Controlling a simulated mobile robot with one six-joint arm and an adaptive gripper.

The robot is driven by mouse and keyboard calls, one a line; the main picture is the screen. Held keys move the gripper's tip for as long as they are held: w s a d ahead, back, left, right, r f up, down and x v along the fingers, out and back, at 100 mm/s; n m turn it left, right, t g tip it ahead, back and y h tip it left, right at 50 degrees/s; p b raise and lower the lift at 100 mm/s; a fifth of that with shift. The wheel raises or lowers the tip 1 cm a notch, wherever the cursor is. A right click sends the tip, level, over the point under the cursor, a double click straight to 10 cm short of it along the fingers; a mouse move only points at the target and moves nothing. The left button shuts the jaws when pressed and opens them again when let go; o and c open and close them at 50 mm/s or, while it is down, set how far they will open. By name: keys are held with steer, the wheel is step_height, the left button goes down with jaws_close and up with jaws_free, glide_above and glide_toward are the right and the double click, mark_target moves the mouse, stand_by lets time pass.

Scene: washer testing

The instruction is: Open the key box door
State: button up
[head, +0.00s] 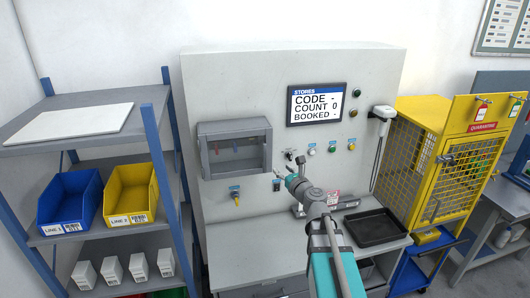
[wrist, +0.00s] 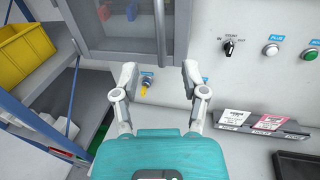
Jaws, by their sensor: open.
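The grey key box (head: 204,133) is fixed to the light panel of the test stand, left of the screen. Its windowed door (head: 236,173) looks shut, and red and blue tags show through the pane. In the wrist view the door (wrist: 112,45) is at the top, with an upright bar handle (wrist: 161,28) at its right side. My gripper (head: 280,176) is just below and right of the box's lower right corner. In the wrist view my gripper (wrist: 160,72) is open and empty, its fingers spread below the handle, apart from it.
A yellow key-like part (head: 236,199) sits on the panel below the box. A selector knob (wrist: 229,46) and several buttons lie to the right. A shelf with blue (head: 68,203) and yellow (head: 130,193) bins stands left. A black tray (head: 377,228) lies on the bench.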

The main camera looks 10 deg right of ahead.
mark_target(265, 152)
steer(key=x, duration=1.4)
steer(key=shift+s+f, duration=0.1)
jaws_close()
stand_by(0.4)
